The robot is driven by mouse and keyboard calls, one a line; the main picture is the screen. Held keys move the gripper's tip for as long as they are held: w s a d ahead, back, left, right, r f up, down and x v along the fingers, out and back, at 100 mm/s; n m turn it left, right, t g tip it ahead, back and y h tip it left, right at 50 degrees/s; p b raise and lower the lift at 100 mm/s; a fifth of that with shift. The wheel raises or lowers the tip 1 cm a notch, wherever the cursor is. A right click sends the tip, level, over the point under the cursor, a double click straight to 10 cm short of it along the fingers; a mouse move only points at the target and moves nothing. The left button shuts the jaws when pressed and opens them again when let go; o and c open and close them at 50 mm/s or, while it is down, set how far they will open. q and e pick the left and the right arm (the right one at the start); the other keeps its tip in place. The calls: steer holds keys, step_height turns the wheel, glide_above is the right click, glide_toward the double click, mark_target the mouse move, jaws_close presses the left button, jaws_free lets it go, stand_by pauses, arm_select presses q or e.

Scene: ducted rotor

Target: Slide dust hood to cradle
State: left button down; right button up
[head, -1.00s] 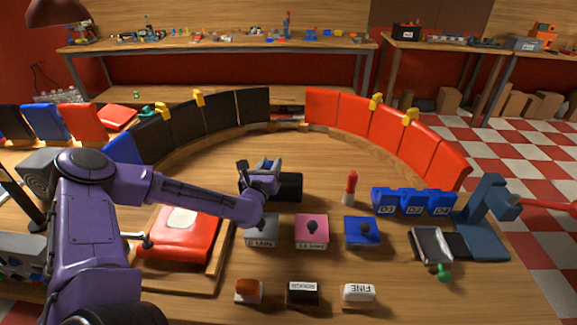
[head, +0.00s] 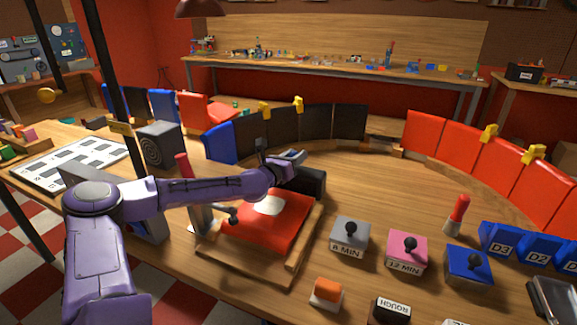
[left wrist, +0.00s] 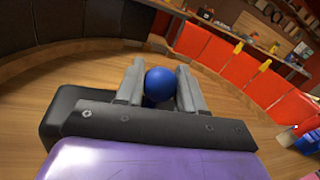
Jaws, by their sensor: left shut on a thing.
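A dark rounded body (head: 310,183), which I take to be the dust hood, stands on the wooden table behind the red pad. In the left wrist view, a blue ball knob (left wrist: 160,83) sits between the grey fingers, with a dark body (left wrist: 75,100) beside and under the gripper. My left gripper (head: 288,161) is shut on this knob; it also shows in the left wrist view. I cannot tell for sure which part is the cradle; a wooden frame (head: 250,271) surrounds the red pad (head: 265,222). My right gripper is out of view.
A curved row of black panels (head: 283,130) and red panels (head: 463,142) edges the table behind. A grey box (head: 350,232), pink box (head: 407,250) and blue box (head: 468,265) with knobs stand right of the frame. Bare tabletop lies between hood and panels.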

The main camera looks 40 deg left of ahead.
arm_select(q)
steer(key=shift+a+r, duration=0.2)
steer(key=c, duration=0.7)
jaws_free()
steer(key=shift+c, duration=0.2)
steer(key=shift+s+a, duration=0.1)
steer(key=shift+a, duration=0.05)
steer(key=shift+f, duration=0.1)
steer(key=shift+r, duration=0.2)
step_height(320, 180, up, 3)
steer(key=shift+r, duration=0.1)
steer(key=s+d+r+p, duration=0.5)
steer(key=s+d+r, duration=0.3)
steer(key=s, duration=0.3)
steer(key=shift+d+r, duration=0.3)
steer(key=shift+r, duration=0.4)
